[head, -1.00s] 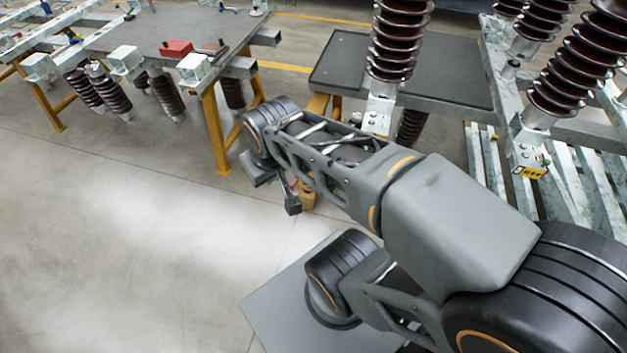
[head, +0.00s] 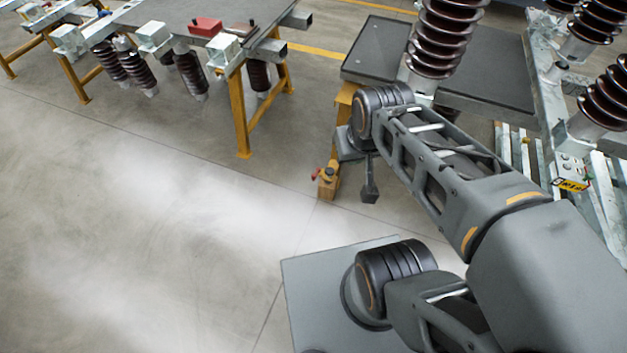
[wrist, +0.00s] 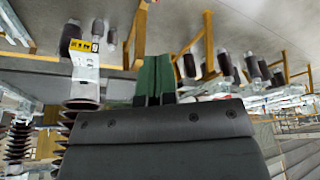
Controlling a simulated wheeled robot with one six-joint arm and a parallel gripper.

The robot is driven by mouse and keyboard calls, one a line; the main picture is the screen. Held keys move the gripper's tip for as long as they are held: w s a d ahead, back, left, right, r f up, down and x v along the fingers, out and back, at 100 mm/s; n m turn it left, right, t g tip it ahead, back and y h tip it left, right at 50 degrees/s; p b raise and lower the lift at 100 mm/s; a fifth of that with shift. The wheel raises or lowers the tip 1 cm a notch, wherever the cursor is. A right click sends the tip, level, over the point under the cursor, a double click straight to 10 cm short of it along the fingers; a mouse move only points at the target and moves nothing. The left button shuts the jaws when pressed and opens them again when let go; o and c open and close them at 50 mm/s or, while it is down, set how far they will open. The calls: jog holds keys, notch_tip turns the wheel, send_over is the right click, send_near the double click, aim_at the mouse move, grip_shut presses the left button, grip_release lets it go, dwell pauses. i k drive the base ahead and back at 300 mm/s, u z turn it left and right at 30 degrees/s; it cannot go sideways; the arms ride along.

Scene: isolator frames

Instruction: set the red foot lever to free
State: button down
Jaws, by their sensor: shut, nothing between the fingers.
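The red foot lever (head: 316,174) is a small red piece on the left of a yellow foot block (head: 328,183), low on the floor. The block also carries a dark round knob on top. The lever's exact setting is too small to tell. My gripper (head: 370,193) hangs down to the right of the block, apart from it in the picture. In the wrist view my gripper (wrist: 154,82) shows two green fingers closed together with nothing between them.
A yellow-legged bench (head: 240,125) with a red box (head: 205,27) stands at the left. A grey-topped table (head: 375,55) with brown insulators is behind my arm. The floor at left is clear.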

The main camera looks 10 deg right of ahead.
aim_at(314, 175)
jog(key=u, duration=0.5)
jog(key=k, duration=1.2)
jog(key=z, duration=0.05)
jog(key=i, duration=0.35)
jog(key=z, duration=0.7)
jog(key=i, duration=0.75)
jog(key=u, duration=0.75)
jog(key=i, duration=0.8)
jog(key=u, duration=0.9)
